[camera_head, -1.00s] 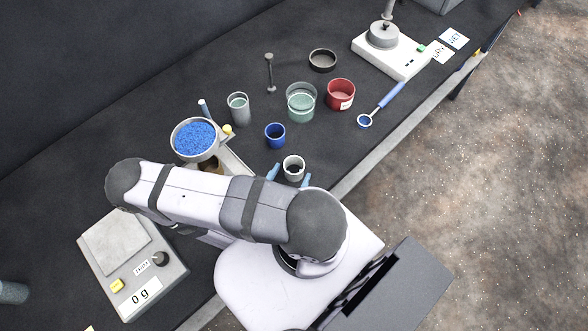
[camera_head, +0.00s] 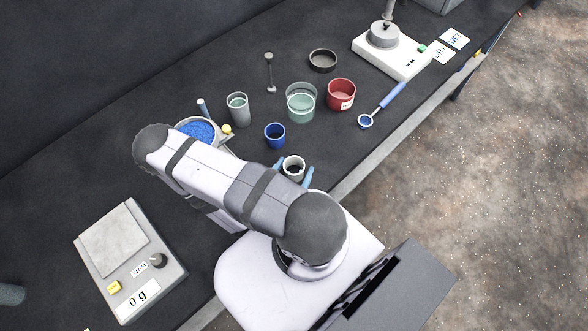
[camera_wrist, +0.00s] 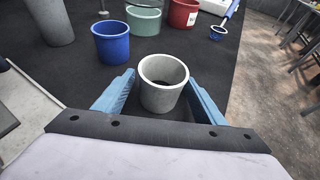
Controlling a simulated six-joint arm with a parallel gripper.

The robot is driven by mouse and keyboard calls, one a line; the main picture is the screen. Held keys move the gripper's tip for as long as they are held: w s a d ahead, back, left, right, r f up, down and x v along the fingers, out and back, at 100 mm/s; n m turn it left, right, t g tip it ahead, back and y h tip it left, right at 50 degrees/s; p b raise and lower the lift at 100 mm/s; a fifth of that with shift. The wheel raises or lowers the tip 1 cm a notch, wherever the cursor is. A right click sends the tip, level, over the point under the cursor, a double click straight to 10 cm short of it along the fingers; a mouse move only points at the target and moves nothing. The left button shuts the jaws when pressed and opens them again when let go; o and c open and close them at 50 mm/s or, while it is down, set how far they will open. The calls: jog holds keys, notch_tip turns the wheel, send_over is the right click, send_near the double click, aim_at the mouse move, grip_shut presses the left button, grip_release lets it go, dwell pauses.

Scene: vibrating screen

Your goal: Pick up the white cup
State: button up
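The white cup (camera_head: 293,168) stands upright on the dark table in front of my arm. In the wrist view the white cup (camera_wrist: 162,84) sits between the two blue fingers of my gripper (camera_wrist: 160,92). The fingers are spread wide, with a gap visible on both sides of the cup. In the head view the blue fingertips of my gripper (camera_head: 293,172) show on either side of the cup. The inside of the cup looks dark.
A blue cup (camera_head: 275,135) stands just behind. A grey cup (camera_head: 238,110), green container (camera_head: 300,106) and red container (camera_head: 341,94) stand farther back. A bowl of blue grains (camera_head: 197,130) is partly hidden by my arm. A scale (camera_head: 150,262) is at left.

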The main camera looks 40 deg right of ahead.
jog(key=c, duration=0.9)
jog(key=shift+r, duration=0.1)
